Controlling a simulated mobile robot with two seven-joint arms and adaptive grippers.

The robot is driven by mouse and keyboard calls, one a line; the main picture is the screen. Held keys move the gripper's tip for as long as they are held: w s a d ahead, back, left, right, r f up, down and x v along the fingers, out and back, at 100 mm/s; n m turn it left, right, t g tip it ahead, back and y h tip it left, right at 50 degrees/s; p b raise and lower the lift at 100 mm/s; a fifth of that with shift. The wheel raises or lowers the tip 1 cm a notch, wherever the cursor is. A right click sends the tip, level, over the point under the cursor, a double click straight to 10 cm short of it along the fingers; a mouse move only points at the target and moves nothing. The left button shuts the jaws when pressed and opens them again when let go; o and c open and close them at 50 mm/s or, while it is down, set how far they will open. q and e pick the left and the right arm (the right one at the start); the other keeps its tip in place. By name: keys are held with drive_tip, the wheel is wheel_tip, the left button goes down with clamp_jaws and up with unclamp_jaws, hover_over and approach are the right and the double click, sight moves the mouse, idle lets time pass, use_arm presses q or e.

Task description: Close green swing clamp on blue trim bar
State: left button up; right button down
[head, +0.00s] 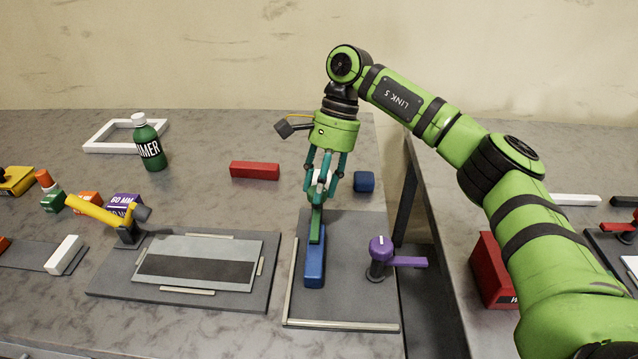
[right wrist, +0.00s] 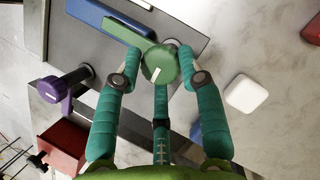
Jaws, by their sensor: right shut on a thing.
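The green swing clamp (right wrist: 158,64) has a round head and a flat arm. Its head sits between the teal fingers of my right gripper (head: 321,180), which are shut on it; they also show around the head in the right wrist view (right wrist: 160,66). The clamp's arm (head: 316,226) points toward the near side and overlaps the far part of the blue trim bar (head: 314,268). I cannot tell whether it touches the bar. The bar lies lengthwise on a grey plate (head: 355,295), and its end shows in the right wrist view (right wrist: 95,14). My left gripper is not in view.
A purple clamp (head: 382,247) stands right of the bar, its arm pointing right. A yellow clamp (head: 100,210) stands by the left plate (head: 110,290). A red block (head: 254,170), a blue block (head: 364,181) and a green bottle (head: 149,145) are behind. A gap separates the right table.

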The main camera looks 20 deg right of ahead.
drive_tip(key=shift+w+a+r, duration=0.15)
drive_tip(key=shift+r, duration=0.15)
drive_tip(key=c, duration=0.9)
unclamp_jaws()
drive_tip(key=shift+o, duration=0.4)
drive_tip(key=shift+a+f, duration=0.1)
drive_tip(key=v, duration=1.2)
